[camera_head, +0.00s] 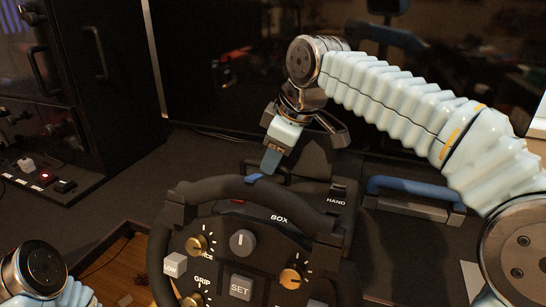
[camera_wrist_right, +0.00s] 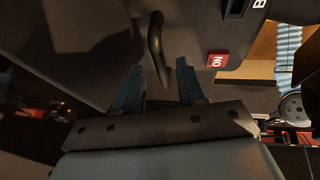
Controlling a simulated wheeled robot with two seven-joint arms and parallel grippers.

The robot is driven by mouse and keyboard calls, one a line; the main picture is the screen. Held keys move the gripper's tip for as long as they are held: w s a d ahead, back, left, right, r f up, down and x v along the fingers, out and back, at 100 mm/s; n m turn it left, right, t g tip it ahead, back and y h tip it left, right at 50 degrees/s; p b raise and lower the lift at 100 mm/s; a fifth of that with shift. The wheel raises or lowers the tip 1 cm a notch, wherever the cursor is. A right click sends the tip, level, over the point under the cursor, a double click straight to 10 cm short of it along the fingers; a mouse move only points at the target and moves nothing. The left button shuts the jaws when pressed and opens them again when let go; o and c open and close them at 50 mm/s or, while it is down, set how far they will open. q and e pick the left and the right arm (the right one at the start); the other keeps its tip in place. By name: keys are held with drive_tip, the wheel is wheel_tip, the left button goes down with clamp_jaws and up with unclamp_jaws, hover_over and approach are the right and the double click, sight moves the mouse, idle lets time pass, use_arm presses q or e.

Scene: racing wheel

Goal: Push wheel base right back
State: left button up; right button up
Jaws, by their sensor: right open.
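The black racing wheel (camera_head: 330,225) faces me in the lower middle of the head view, with knobs and labels such as BOX, GRIP and SET. The dark wheel base (camera_head: 310,168) is behind it and partly hidden by the rim and my right arm. My right gripper (camera_head: 268,165) points down just behind the top of the rim, near the base's left side. In the right wrist view the two blue fingers of the right gripper (camera_wrist_right: 160,72) are apart, with a dark curved bar beyond them. I cannot tell whether they touch anything. My left gripper is out of view.
A blue handle (camera_head: 415,188) is on the dark surface right of the wheel. A black cabinet (camera_head: 85,80) with handles and a switch panel (camera_head: 45,178) stand at the left. A dark screen-like panel is behind. A red button (camera_wrist_right: 218,59) shows in the wrist view.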

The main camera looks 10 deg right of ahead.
drive_tip(key=shift+w+a+f, duration=0.1)
drive_tip(key=shift+w+f, duration=0.1)
drive_tip(key=shift+f, duration=0.4)
clamp_jaws()
